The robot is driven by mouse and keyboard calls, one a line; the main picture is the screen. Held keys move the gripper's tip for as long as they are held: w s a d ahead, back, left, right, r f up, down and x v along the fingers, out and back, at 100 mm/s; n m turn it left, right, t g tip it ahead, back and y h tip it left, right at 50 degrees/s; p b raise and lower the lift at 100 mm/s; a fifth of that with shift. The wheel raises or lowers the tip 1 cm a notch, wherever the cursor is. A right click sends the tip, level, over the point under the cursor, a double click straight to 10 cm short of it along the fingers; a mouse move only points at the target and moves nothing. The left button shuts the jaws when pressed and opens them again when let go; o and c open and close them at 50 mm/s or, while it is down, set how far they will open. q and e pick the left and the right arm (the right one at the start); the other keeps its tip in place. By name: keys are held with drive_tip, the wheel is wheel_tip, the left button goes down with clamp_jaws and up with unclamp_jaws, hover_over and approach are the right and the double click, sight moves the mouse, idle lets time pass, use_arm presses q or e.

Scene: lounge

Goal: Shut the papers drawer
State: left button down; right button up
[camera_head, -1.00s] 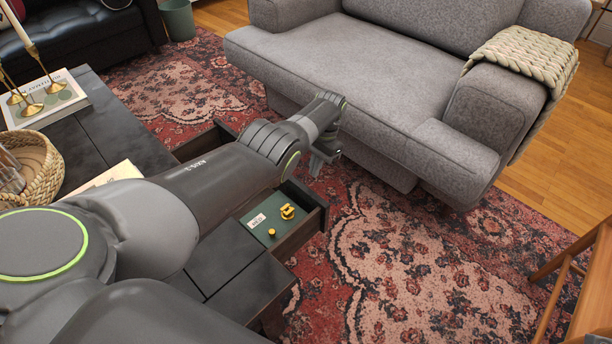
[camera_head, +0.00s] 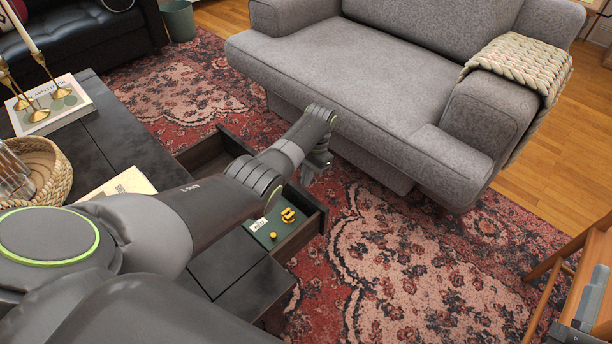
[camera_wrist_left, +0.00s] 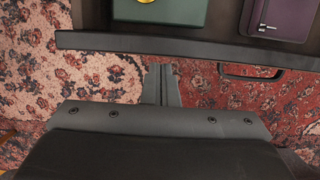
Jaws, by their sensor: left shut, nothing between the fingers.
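The dark drawer (camera_head: 300,238) stands pulled out from the black coffee table (camera_head: 235,262), and my left arm crosses over its middle. Inside lie a green item (camera_head: 262,236) with yellow pieces and a small white label, and a purple book-like item (camera_wrist_left: 283,18) in the wrist view. My left gripper (camera_head: 320,165) is shut and empty outside the drawer front; its fingers (camera_wrist_left: 160,84) appear close to the front edge.
A grey sofa (camera_head: 350,70) stands close behind the left gripper. A patterned rug (camera_head: 420,260) covers the clear floor to the right. A wooden frame (camera_head: 570,250) stands at right. A woven basket (camera_head: 55,165) and books (camera_head: 50,105) with candlesticks sit on the table.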

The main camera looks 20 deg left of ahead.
drive_tip(key=shift+w+f, duration=0.15)
drive_tip(key=shift+f, duration=0.25)
drive_tip(key=shift+d+g, duration=0.1)
drive_tip(key=shift+g, duration=0.2)
